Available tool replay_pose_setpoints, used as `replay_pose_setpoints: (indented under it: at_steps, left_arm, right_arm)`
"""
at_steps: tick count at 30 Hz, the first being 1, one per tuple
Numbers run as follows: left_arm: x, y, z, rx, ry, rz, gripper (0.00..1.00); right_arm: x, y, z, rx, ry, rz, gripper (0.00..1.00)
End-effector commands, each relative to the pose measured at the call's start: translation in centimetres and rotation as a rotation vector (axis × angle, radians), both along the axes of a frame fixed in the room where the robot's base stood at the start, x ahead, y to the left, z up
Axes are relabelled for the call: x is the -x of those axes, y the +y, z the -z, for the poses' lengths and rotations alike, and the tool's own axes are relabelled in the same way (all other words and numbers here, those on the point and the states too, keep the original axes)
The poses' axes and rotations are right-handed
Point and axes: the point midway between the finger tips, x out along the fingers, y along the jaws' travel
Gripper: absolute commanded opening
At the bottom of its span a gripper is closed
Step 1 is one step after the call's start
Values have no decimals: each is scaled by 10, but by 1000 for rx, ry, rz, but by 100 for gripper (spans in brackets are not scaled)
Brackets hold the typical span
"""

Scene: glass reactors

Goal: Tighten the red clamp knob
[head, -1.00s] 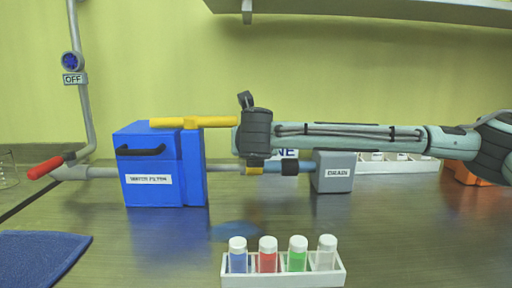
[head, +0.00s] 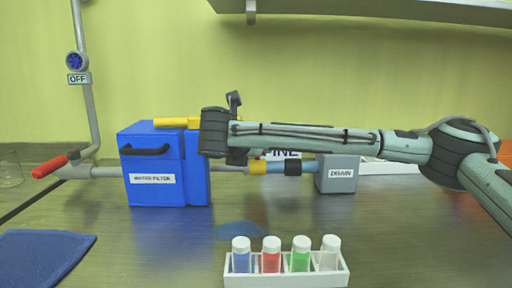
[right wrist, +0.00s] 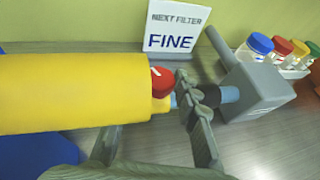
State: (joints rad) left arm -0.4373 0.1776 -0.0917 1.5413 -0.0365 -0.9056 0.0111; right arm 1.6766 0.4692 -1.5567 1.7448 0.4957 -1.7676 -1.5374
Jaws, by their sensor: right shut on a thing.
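The red clamp knob (right wrist: 163,82) sits on a small yellow pipe clamp (right wrist: 160,106), which also shows in the head view (head: 258,168). My right gripper (head: 246,157) reaches it from the left, its body tilted above the pipe. In the right wrist view one finger of my right gripper (right wrist: 174,98) shows just right of the knob. The other runs behind a large yellow bar (right wrist: 70,95). The gripper is shut on the knob, though the contact is partly hidden. My left gripper is not in view.
The yellow bar lies over the blue water filter box (head: 153,189), close to my right gripper. A grey drain box (head: 337,174) stands right of the clamp. A white rack (head: 285,280) with several vials stands in front. A FINE sign (right wrist: 175,28) stands behind.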

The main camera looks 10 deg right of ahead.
Motion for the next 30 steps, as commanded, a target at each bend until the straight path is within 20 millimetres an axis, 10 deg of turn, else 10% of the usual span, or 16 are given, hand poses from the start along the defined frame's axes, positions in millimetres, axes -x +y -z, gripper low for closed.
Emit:
replay_pose_setpoints:
  at_steps: [1,2,7,19,30]
  left_arm:
    - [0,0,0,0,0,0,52]
    - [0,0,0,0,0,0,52]
    - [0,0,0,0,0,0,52]
    - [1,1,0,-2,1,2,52]
    - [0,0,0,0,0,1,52]
  right_arm:
    - [0,0,-1,0,-2,0,2]
    - [0,0,-1,0,-2,0,33]
    - [0,0,-1,0,-1,-1,52]
    - [8,5,-5,-1,-2,-4,52]
    - [71,39,-36,2,-6,-6,52]
